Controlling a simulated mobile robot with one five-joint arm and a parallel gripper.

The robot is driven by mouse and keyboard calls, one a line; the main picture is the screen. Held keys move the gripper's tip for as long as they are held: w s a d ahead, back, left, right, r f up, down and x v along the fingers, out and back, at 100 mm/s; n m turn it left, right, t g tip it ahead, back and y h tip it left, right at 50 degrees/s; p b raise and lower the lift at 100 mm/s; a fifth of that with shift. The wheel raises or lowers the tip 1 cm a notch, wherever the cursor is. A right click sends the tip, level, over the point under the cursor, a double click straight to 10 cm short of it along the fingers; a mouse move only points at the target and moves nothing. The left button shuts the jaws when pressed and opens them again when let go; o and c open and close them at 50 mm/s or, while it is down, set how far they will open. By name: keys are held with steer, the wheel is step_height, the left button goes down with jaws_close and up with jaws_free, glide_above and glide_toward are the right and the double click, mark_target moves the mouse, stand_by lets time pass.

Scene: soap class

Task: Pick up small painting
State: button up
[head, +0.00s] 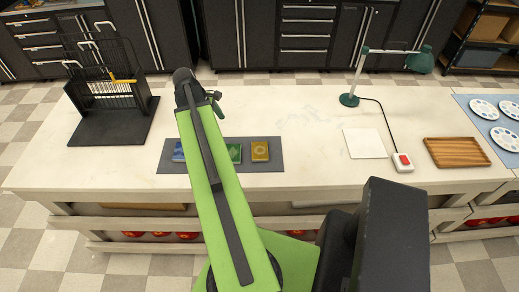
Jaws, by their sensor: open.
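Three small flat rectangular pieces lie in a row on a dark grey mat (272,167) on the pale worktop: a blue one (179,151), a green one (235,152) and a yellow-orange one (260,151). They may be small paintings, but their pictures are too small to make out. My green arm crosses the mat and hides part of it. My gripper (214,99), dark and small at the arm's far end, is beyond the mat and above the worktop. It is open, with nothing seen in it.
A black wire rack (103,95) on a dark board stands at left. To the right are a white square sheet (364,143), a green lamp (349,99), its red switch box (402,162) and a wooden tray (457,152). Paint palettes (484,107) lie farther right. The worktop's middle back is clear.

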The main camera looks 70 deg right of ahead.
glide_toward(258, 150)
steer(key=f+b, duration=0.1)
steer(key=b, duration=0.3)
steer(key=f+b, duration=0.1)
steer(key=b, duration=0.2)
steer(key=f+b, duration=0.1)
steer(key=b, duration=0.3)
steer(key=shift+s+d+f+n+g+b, duration=0.1)
steer(key=shift+s+d+n+g+b, duration=0.15)
steer(key=shift+d+n+g+b, duration=0.05)
steer(key=shift+s, duration=0.1)
steer(key=b+x, duration=0.5)
steer(key=shift+f, duration=0.15)
steer(key=shift+r, duration=0.2)
steer(key=shift+d, duration=0.1)
steer(key=c, duration=1.1)
